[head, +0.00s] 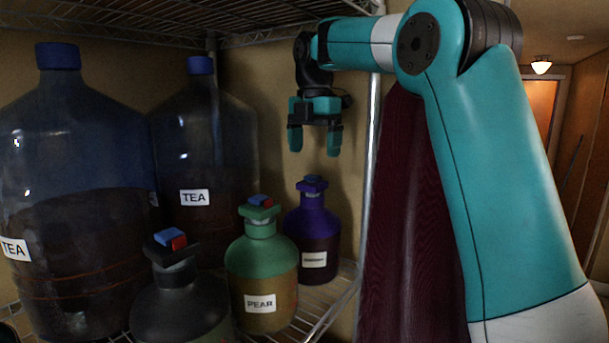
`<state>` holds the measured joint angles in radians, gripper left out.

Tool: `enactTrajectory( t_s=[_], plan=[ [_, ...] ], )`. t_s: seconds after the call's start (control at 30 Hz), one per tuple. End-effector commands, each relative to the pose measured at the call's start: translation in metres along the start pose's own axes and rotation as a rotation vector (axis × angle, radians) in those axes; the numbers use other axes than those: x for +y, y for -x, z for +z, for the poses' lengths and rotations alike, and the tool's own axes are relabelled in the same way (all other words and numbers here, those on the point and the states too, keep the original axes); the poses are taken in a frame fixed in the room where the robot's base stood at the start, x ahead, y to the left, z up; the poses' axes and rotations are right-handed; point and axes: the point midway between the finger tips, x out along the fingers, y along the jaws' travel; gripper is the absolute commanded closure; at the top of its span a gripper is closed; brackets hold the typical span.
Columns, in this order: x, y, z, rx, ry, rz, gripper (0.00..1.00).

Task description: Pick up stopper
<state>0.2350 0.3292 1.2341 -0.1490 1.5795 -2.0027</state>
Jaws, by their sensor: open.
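Three small bottles stand on a wire shelf, each closed at the neck by a stopper. The black bottle (180,305) at the front has a black stopper (171,245) with a blue and red top. The green bottle (262,270), labelled PEAR, has a green stopper (260,208) with a blue and red top. The purple bottle (312,228) at the back has a purple stopper (312,185). My gripper (315,145) is open and empty, fingers pointing down, above the purple stopper in the picture. Its exact depth is hard to tell.
Two large dark jugs labelled TEA, a left one (75,230) and a rear one (205,140), crowd the left side. A wire rack (160,20) hangs above. A metal post (371,150) and dark red cloth (408,220) bound the right.

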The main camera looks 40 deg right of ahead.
Motion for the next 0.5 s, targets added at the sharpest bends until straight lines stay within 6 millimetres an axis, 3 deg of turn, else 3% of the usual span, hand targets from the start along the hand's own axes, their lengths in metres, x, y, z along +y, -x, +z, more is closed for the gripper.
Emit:
enactTrajectory(
  t_s=[0.1, 0.33, 0.5],
  plan=[
    [0.001, -0.018, 0.002, 0.000, 0.004, 0.001, 0.15],
    [0.003, -0.034, 0.002, 0.000, 0.003, 0.002, 0.15],
    [0.006, -0.061, 0.004, 0.001, 0.003, 0.001, 0.15]
  ],
)
